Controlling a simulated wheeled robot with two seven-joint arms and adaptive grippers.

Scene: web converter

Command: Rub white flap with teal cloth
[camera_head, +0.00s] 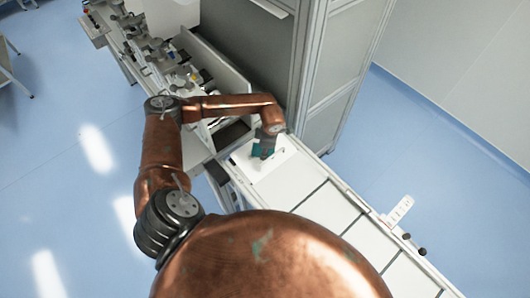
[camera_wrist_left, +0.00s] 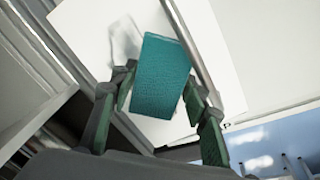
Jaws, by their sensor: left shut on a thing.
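The teal cloth (camera_wrist_left: 160,72) is a flat, rectangular textured piece between the fingers of my left gripper (camera_wrist_left: 163,98) in the left wrist view. That gripper is shut on it. My right gripper is not in view.
A tall grey cabinet (camera_head: 338,75) stands just behind the bed. Machine parts with rollers and knobs (camera_head: 172,62) lie at the upper left. White bed panels (camera_head: 328,208) run to the lower right. Blue floor (camera_head: 60,140) is open at the left.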

